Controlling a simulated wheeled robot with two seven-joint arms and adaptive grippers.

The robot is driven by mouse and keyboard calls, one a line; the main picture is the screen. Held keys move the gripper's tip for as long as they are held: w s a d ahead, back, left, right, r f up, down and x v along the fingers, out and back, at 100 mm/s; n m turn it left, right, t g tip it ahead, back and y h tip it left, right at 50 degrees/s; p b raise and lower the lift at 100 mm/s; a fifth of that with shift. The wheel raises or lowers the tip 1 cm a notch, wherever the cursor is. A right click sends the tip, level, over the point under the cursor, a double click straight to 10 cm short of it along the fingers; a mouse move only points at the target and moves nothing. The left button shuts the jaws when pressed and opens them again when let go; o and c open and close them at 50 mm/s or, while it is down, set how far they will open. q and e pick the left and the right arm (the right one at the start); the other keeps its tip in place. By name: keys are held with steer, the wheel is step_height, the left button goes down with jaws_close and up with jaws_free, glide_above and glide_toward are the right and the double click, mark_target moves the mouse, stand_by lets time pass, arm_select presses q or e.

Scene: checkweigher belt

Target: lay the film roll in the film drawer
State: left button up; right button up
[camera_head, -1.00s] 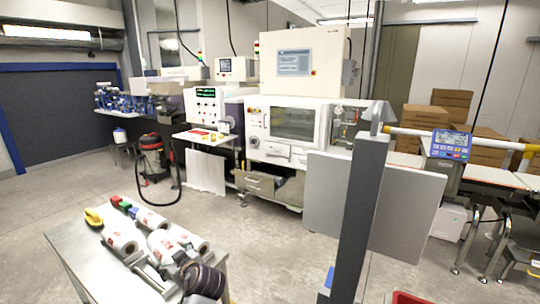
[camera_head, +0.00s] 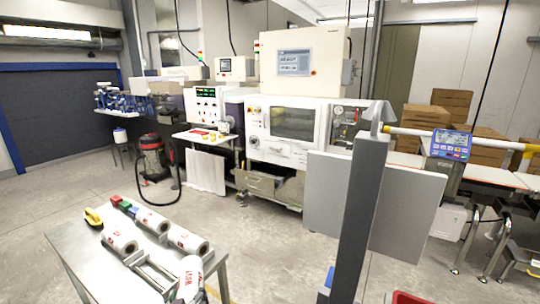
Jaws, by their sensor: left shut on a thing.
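A white film roll (camera_head: 189,274) with red print is at the bottom edge of the head view, tilted, over the near end of the metal table (camera_head: 78,266). My left gripper (camera_head: 199,295) is shut on it, mostly cut off by the frame edge. Other white rolls lie on the table: one at the left (camera_head: 121,239), one behind (camera_head: 152,220) and one at the right (camera_head: 187,240). The drawer (camera_head: 262,184) low in the white machine is pulled open, with a dark interior. My right gripper is not in view.
A metal cradle (camera_head: 151,272) is on the table beside the rolls, with a yellow item (camera_head: 93,216) at the far left. A red vacuum (camera_head: 153,158) with a black hose stands left of the machine. Open floor lies between table and drawer. A grey panel (camera_head: 325,195) stands right of the drawer.

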arm_select(q)
steer(key=s+d+h, duration=0.1)
steer(key=s+d+f+m, duration=0.1)
steer(key=s+m+h, duration=0.1)
steer(key=s, duration=0.1)
steer(key=shift+d+f+h, duration=0.25)
steer(key=shift+d+h, duration=0.05)
steer(key=shift+d, duration=0.1)
step_height(320, 180, down, 10)
steer(key=b, duration=1)
steer(key=shift+s+d, duration=0.15)
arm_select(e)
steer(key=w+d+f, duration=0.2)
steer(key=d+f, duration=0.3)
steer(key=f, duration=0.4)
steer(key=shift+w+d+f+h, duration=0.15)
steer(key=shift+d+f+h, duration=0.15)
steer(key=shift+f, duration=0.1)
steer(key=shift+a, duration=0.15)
arm_select(q)
steer(key=shift+d, duration=0.1)
